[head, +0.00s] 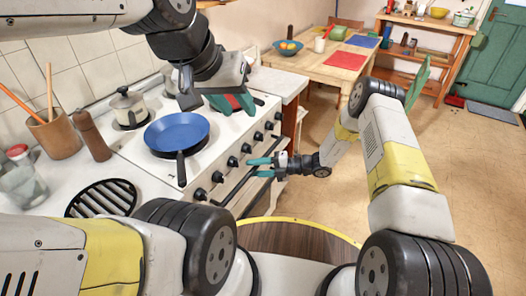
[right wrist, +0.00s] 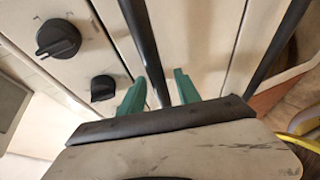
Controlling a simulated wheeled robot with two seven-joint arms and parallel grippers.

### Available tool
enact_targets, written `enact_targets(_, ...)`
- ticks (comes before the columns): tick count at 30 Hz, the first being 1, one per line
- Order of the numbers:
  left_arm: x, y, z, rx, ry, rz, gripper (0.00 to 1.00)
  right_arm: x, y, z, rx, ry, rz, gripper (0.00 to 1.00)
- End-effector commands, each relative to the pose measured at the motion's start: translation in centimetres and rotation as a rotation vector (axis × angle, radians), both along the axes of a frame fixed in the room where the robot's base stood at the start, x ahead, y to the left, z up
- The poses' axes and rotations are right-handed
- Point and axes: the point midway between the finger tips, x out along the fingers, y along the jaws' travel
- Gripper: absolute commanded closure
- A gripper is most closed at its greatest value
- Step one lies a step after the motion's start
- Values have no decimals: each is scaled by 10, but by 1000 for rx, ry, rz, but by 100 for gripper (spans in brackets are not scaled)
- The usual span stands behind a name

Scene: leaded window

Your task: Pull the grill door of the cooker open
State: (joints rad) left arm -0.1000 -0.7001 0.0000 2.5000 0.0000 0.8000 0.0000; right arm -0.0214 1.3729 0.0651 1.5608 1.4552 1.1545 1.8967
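The white cooker (head: 137,150) stands at the left with a row of black knobs along its front. Below the knobs runs a dark bar handle (head: 236,188), the one nearest the knobs; in the right wrist view this handle (right wrist: 143,42) passes between my right gripper's fingers. The right gripper (head: 262,167) is at the cooker front, its teal fingers apart on either side of the bar. In the right wrist view its fingers (right wrist: 157,90) show gaps beside the bar. My left gripper (head: 232,103) is above the hob's far end; its finger gap is unclear.
A blue pan (head: 177,133) and a lidded pot (head: 128,106) stand on the hob. A second dark bar (right wrist: 275,45) runs further from the knobs. A wooden table (head: 318,65) with a fruit bowl stands beyond the cooker. The floor to the right is open.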

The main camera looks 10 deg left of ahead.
Motion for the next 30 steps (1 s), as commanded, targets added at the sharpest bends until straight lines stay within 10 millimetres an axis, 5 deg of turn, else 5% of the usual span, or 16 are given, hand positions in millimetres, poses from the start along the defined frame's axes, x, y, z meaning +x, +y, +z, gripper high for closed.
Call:
enact_targets(2, 0, 0, 0, 0, 0, 0, 64, 0, 0, 0, 0, 0, 0, 60)
enact_targets(8, 0, 0, 0, 0, 0, 0, 64, 0, 0, 0, 0, -1, 0, 100)
enact_targets(30, 0, 0, 0, 0, 0, 0, 64, 0, -1, 0, -1, -1, 1, 100)
